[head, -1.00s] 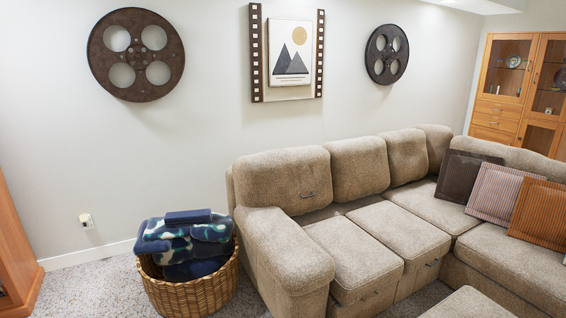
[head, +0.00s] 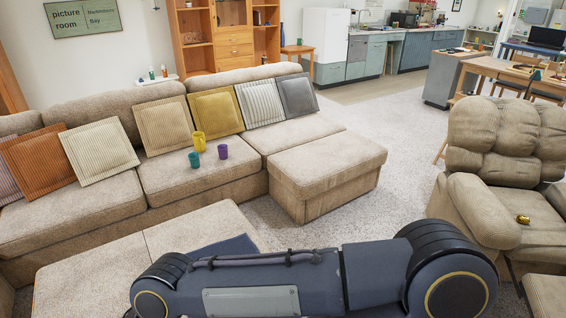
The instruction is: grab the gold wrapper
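A small shiny gold object (head: 522,219), which looks like the gold wrapper, lies on the seat of the beige recliner (head: 482,207) at the right of the head view. It is too small to make out in detail. One of my dark arm links crosses the bottom of the view, to the left of and nearer than the recliner. Neither gripper shows, so I cannot see their fingers.
A beige sectional sofa (head: 90,214) with several cushions fills the left. A yellow cup (head: 199,141), a teal cup (head: 194,160) and a purple cup (head: 223,151) stand on it. Carpet (head: 400,150) is open between sofa and recliner. A kitchen island (head: 444,80) stands behind.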

